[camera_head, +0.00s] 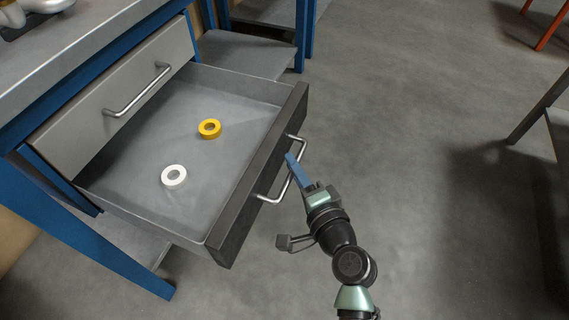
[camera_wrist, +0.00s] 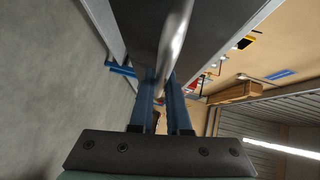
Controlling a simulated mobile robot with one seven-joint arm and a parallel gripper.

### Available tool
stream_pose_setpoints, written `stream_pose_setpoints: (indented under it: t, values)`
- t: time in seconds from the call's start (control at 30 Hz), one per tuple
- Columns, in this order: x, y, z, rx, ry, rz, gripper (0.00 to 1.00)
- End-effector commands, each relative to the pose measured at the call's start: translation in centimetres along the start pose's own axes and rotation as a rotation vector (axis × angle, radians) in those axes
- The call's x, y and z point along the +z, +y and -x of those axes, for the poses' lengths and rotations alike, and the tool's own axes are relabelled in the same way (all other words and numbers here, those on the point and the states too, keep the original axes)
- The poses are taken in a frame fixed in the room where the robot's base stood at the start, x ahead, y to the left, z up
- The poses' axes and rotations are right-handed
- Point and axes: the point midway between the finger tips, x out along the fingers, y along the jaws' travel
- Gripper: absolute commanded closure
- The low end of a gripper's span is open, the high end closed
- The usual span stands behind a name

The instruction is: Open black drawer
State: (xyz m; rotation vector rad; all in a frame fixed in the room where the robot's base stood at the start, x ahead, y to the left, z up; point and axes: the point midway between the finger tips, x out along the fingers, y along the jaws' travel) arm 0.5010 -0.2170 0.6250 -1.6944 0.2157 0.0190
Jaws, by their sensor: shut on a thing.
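The black drawer (camera_head: 232,215) is pulled far out from the workbench, and its inside shows in the head view. Its silver bar handle (camera_head: 272,197) is on the dark front. My gripper (camera_head: 292,162) is at the handle, with its blue fingers shut on the bar. In the wrist view, the handle (camera_wrist: 175,40) runs down between the blue fingertips (camera_wrist: 163,78). A yellow tape roll (camera_head: 209,128) and a white tape roll (camera_head: 174,176) lie apart on the drawer floor.
A grey drawer (camera_head: 95,120) with its own silver handle is shut above the open one. The workbench has blue legs (camera_head: 95,250) and a lower shelf (camera_head: 245,55). Another table (camera_head: 558,130) stands at the right edge. The grey floor between is clear.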

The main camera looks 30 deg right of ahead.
Motion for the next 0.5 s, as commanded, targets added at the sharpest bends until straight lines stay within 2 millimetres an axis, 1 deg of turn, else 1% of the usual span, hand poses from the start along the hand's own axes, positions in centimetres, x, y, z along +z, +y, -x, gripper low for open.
stream_pose_setpoints:
  t: [0.2,0.5]
  values:
    - [-0.63,0.26,0.63,0.001,0.001,0.001,1.0]
    - [-0.68,0.23,0.7,0.001,-0.001,0.001,1.0]
